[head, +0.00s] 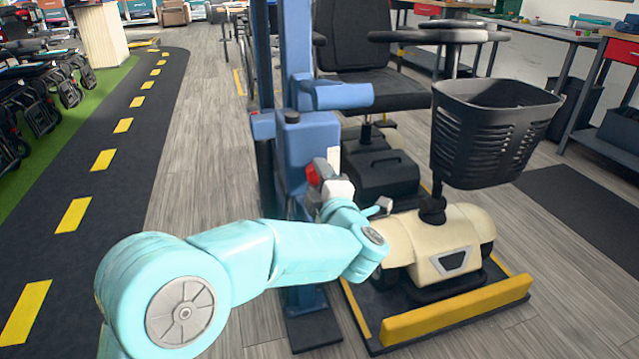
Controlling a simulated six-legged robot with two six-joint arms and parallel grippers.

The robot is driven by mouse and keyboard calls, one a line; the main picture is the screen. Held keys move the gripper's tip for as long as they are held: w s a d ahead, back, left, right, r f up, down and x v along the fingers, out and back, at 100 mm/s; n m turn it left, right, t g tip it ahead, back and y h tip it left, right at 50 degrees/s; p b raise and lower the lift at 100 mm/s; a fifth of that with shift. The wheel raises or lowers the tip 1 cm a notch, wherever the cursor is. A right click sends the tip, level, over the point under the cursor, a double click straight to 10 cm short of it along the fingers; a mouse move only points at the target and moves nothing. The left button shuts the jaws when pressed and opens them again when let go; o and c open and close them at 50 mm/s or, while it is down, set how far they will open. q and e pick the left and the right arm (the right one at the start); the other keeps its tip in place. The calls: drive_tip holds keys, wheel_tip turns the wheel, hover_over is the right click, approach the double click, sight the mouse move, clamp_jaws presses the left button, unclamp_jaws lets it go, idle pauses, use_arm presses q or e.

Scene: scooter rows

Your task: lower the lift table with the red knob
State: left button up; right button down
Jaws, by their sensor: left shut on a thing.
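The red knob (312,175) is on the side of the blue lift column (297,140), low on its housing. My left gripper (322,174) is shut on the knob, and its fingers hide part of it. The lift table (455,310) is a dark platform with a yellow front lip, and it looks low, near the floor. A cream mobility scooter (420,245) with a black basket (495,125) and black seat stands on it. My right gripper is out of view.
A dark track (100,185) with yellow dashes runs along the left, beside green flooring with parked scooters (40,85). Workbenches (545,32) line the back right. A dark mat (590,215) lies right of the platform. Wood flooring (205,130) left of the column is clear.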

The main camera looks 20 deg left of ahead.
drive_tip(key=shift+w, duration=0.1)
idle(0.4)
use_arm(q)
drive_tip(key=o, duration=1)
drive_tip(key=shift+o, duration=0.2)
drive_tip(key=shift+d, duration=0.1)
drive_tip(key=p+v, duration=0.4)
drive_tip(key=v, duration=1.2)
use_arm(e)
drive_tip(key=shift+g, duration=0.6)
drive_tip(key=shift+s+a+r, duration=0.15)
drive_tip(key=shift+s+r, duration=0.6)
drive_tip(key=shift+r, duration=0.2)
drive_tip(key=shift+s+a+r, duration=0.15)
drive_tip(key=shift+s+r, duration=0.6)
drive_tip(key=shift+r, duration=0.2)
use_arm(q)
drive_tip(key=shift+s, duration=0.1)
